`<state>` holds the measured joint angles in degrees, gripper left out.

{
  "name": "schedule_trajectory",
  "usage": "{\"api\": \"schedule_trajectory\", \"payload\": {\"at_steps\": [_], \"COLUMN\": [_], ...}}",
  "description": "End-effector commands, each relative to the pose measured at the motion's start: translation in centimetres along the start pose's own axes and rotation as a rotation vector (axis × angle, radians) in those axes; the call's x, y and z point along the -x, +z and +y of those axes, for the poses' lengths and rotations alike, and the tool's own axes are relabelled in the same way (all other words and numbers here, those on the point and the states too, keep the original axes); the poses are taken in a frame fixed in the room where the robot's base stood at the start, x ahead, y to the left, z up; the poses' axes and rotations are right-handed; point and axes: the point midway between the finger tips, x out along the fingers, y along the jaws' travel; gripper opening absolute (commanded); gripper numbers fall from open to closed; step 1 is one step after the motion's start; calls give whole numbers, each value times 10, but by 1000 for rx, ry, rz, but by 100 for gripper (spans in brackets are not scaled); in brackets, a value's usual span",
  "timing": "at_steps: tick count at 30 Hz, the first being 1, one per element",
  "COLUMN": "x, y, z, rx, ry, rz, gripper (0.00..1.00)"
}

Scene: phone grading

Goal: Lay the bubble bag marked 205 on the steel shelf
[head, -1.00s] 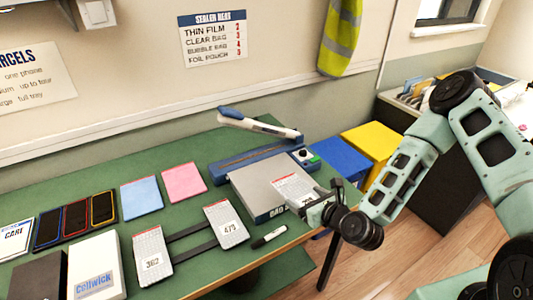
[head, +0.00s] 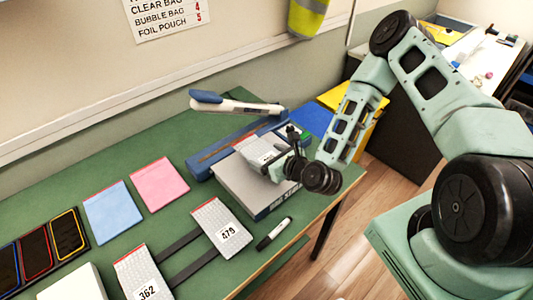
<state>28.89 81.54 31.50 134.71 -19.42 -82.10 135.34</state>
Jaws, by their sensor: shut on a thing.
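A pale bubble bag with a red edge (head: 258,148) is in my gripper (head: 276,163); my fingers are closed on its near right part. Its number is too small to read. The bag is over the back part of the grey steel shelf (head: 236,188). I cannot tell whether it touches the shelf top.
The blue sealer (head: 212,157), its white arm (head: 235,105) raised, stands behind the shelf. A black marker (head: 273,233) lies in front. Blue (head: 108,211) and pink (head: 159,184) pouches and several phones (head: 35,250) are on the left. The table (head: 185,135) is clear behind them.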

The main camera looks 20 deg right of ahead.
Motion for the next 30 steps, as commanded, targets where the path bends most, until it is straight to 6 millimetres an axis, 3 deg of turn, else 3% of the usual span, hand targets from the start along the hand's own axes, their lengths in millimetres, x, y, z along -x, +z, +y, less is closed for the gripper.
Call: {"api": "schedule_trajectory", "payload": {"at_steps": [6,21,30], "x": [-10,-54,-78], "y": [-23,-3,-2], "z": [0,0,-1], "rx": [1,3,-1], "ry": [0,0,-2], "rz": [-2,-3,-1], "gripper": [55,55,55]}}
